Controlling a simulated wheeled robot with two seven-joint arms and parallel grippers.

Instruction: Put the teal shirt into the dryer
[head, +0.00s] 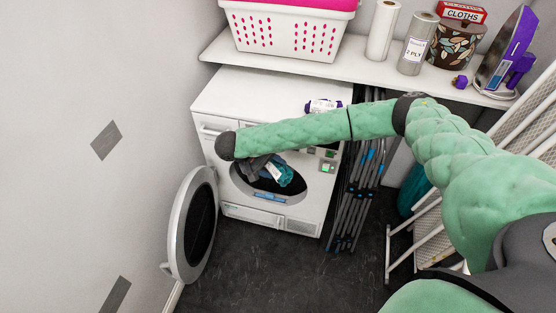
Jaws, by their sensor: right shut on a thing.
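The white dryer (208,100) stands against the back wall under a shelf. Its round door (193,225) is swung wide open to the left. My right gripper (262,168) is in front of the dark round opening (293,197), shut on the teal shirt (285,177). The shirt is bunched up and shows a white label. It is at the mouth of the drum; how far inside it reaches I cannot tell. My right arm crosses over the dryer front and hides part of it. My left gripper is not in view.
A shelf (215,49) above holds a white basket (285,30), rolls and an iron (505,50). A small bottle (323,105) lies on the dryer top. Folded racks (352,205) stand right of the dryer. The dark floor (265,270) in front is clear.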

